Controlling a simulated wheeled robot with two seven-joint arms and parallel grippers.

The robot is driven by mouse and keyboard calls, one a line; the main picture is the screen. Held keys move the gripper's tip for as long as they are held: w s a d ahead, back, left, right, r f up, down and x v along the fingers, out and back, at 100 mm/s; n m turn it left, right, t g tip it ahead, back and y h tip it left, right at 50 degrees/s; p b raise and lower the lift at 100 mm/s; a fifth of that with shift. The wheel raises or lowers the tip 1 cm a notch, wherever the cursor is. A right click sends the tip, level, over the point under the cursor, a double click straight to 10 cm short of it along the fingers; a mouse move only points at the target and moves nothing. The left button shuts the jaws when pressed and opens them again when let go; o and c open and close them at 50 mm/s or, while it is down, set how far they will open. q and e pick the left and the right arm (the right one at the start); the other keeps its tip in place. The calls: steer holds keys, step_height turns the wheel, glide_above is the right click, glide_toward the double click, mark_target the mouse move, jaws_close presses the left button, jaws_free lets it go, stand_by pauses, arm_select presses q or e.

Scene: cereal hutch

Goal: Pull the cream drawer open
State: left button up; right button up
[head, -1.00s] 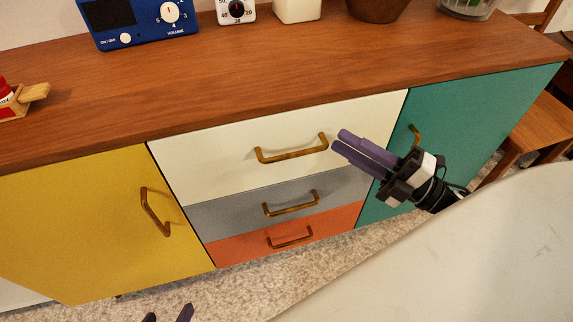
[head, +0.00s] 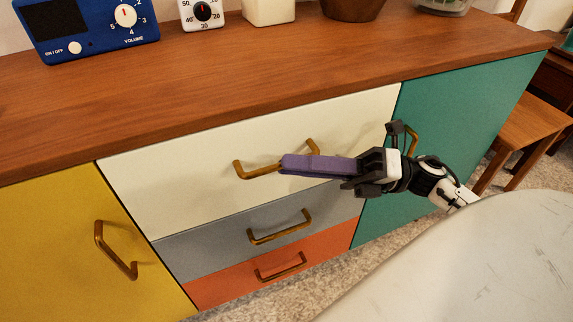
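The cream drawer (head: 190,185) is the wide top drawer in the middle of the cabinet. Its front looks flush with the cabinet, so it is closed. Its brass handle (head: 258,173) sticks out from the front. My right gripper (head: 285,164) reaches in from the right, its purple fingers lying across the handle's bar and hiding the bar's right part. The fingers overlap in this view, so I cannot tell whether they are apart or closed on the bar. My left gripper is out of view.
Below are a grey drawer (head: 205,246) and an orange drawer (head: 225,287). A yellow door (head: 60,240) is at left, a teal door (head: 470,130) at right. A blue radio (head: 85,30) and a white timer (head: 202,12) stand on the top. A pale round surface (head: 470,265) fills the lower right.

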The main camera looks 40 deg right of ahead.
steer(key=shift+x, duration=1.1)
jaws_close()
